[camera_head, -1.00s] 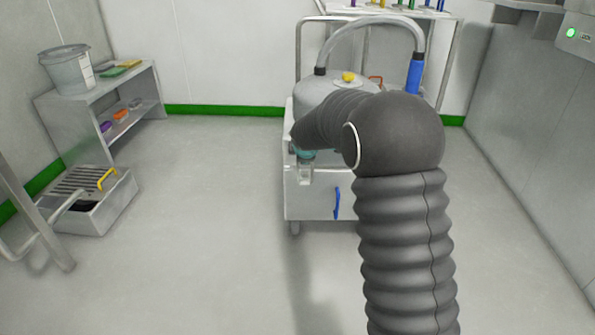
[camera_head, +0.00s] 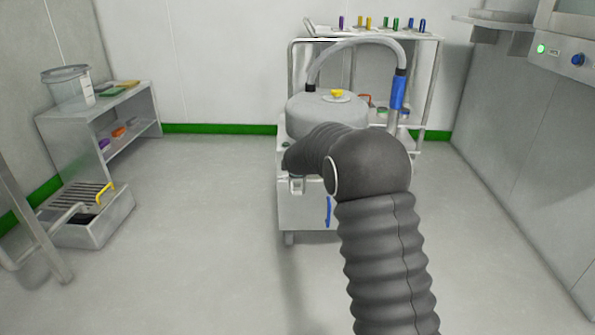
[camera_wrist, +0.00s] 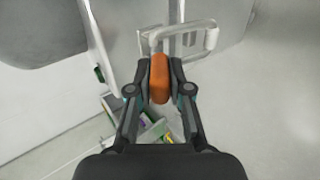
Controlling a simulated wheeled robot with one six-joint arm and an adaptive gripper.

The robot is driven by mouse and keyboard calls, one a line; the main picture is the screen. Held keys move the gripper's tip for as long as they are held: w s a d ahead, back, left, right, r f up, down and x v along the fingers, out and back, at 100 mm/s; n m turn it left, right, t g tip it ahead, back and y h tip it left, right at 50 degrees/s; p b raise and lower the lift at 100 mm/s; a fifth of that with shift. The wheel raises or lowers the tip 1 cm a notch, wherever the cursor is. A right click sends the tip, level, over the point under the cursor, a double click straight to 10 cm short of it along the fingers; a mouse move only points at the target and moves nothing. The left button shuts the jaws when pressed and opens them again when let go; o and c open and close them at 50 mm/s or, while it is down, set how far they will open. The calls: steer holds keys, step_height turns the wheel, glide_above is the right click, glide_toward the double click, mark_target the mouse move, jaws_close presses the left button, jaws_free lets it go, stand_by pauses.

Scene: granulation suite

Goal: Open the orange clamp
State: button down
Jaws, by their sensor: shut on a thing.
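The orange clamp (camera_wrist: 159,82) shows in the wrist view as a rounded orange piece between my two fingertips. My gripper (camera_wrist: 161,68) is shut on it, one dark finger on each side. A pale metal loop (camera_wrist: 212,38) lies just beyond the clamp; whether they are joined is unclear. In the head view my dark, sleeved arm reaches to the left front of the cart (camera_head: 303,212). My fingers and the clamp are mostly hidden there by the arm.
A grey round vessel (camera_head: 318,112) with a yellow knob (camera_head: 337,93) and a hose (camera_head: 350,42) sits on the cart. A rack (camera_head: 425,90) stands behind. At left are a low shelf (camera_head: 125,95) and a floor box (camera_head: 105,222). Floor between is clear.

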steer(key=shift+d, duration=0.2)
steer(key=c, duration=1.1)
jaws_free()
steer(key=shift+a, duration=0.1)
steer(key=shift+a, duration=0.1)
steer(key=shift+v, duration=6)
